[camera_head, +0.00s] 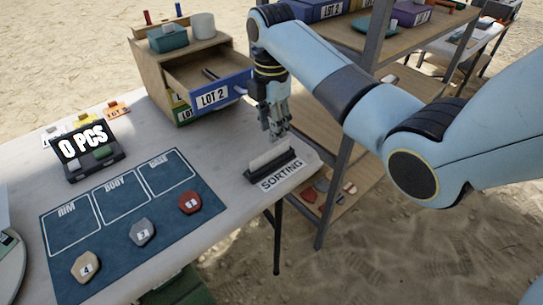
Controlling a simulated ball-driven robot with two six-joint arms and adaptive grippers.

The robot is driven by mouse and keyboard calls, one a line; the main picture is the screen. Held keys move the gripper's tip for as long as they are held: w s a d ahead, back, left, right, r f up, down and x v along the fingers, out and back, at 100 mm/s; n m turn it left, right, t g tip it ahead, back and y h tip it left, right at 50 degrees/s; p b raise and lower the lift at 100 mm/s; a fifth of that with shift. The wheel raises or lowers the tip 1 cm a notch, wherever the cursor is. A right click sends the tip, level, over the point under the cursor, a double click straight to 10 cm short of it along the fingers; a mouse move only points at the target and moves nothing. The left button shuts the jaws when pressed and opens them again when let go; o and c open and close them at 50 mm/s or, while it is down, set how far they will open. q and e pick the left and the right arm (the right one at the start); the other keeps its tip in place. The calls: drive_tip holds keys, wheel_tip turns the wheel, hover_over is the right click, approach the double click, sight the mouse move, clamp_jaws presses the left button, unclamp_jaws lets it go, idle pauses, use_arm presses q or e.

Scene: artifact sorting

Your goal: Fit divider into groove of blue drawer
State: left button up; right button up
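The blue drawer (235,88) labelled LOT 2 is pulled out of a wooden cabinet (151,70) on the table. Its inside shows, with a dark strip (210,74) in it; I cannot make out the groove clearly. A pale, plate-like piece, which looks like the divider (266,158), stands upright in a black holder (273,171) behind a SORTING label. My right gripper (276,132) points down just above and behind the divider. The gap between its fingers is too small to read, and I cannot tell whether it touches the divider. My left gripper is out of view.
A blue mat (115,240) marked RIM, BODY and BASE holds several numbered pieces at the front left. A 0 PCS display (82,143) stands behind it. A wooden shelf rack (330,130) is right of the table. Bare table lies between mat and holder.

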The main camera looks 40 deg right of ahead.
sight(271, 152)
wheel_tip(271, 152, down, 8)
drive_tip(key=shift+f+b, duration=0.15)
drive_tip(key=shift+b, duration=0.35)
clamp_jaws()
